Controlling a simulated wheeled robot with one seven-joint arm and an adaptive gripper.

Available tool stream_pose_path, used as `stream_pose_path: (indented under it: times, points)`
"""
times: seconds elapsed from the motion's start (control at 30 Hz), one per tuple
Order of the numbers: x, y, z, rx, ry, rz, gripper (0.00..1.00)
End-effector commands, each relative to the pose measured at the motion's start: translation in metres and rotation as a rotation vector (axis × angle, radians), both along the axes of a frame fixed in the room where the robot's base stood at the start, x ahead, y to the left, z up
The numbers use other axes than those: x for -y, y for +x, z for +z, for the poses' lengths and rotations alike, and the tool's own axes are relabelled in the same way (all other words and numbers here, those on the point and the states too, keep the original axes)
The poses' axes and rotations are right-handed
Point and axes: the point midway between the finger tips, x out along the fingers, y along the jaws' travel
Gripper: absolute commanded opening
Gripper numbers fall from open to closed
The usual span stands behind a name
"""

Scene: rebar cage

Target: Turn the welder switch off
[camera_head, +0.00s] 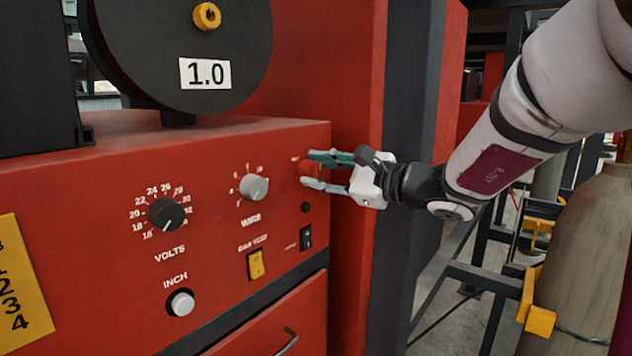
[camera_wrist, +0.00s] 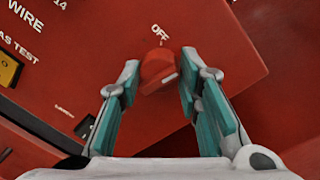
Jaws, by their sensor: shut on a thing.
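The welder switch is a red rotary knob (camera_head: 307,171) at the right end of the red welder panel (camera_head: 100,265). In the wrist view the knob (camera_wrist: 156,68) sits between my two fingertips, with the word OFF printed just above it and a pale mark on its lower right edge. My gripper (camera_head: 319,171) reaches in from the right and is shut on the knob, one teal-padded finger above and one below in the head view. The fingertips also show in the wrist view (camera_wrist: 160,76). The fingers partly hide the knob in the head view.
The panel also carries a VOLTS dial (camera_head: 166,214), a wire dial (camera_head: 254,187), a yellow gas test switch (camera_head: 256,264), a small black switch (camera_head: 306,237) and an INCH button (camera_head: 181,303). A gas cylinder (camera_head: 585,255) stands at the right.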

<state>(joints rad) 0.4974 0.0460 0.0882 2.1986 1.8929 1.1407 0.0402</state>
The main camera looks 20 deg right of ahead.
Motion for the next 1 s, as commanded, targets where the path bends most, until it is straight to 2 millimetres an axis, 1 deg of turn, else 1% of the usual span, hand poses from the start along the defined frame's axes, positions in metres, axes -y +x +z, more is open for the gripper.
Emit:
stream_pose_path:
  times: [0.03,0.6,1.0]
  points:
    - [-0.0009,0.0037,-0.0032,0.029,-0.040,0.002,0.04]
    - [-0.0018,0.0021,-0.0056,0.314,-0.470,-0.001,0.04]
    - [-0.0021,0.0007,-0.0056,0.465,-0.702,0.000,0.04]
